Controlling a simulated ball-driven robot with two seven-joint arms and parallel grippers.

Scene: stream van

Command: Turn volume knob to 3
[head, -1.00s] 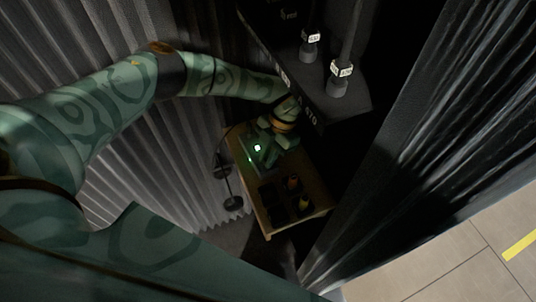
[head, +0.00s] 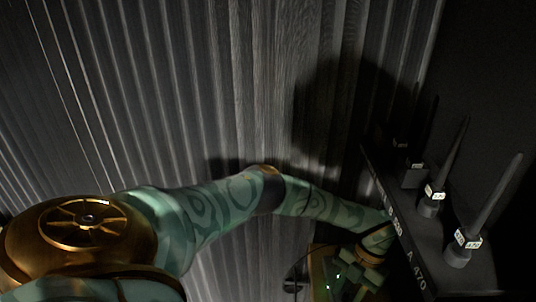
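My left arm comes in from the left, and its gripper (head: 352,282) is at the bottom edge of the head view, over a small wooden-edged unit (head: 318,262). Small green lights (head: 338,276) show at the gripper. The picture is too dark and small to tell whether its fingers are open or shut. I cannot make out a volume knob; most of the unit is cut off by the bottom edge or hidden by the gripper. My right gripper is not in view.
A black shelf (head: 421,246) with printed lettering on its edge stands just right of the gripper. Several upright dark rods in labelled holders, one with a white label (head: 468,240), stand on it. A grey corrugated wall or curtain (head: 230,90) fills the left and back.

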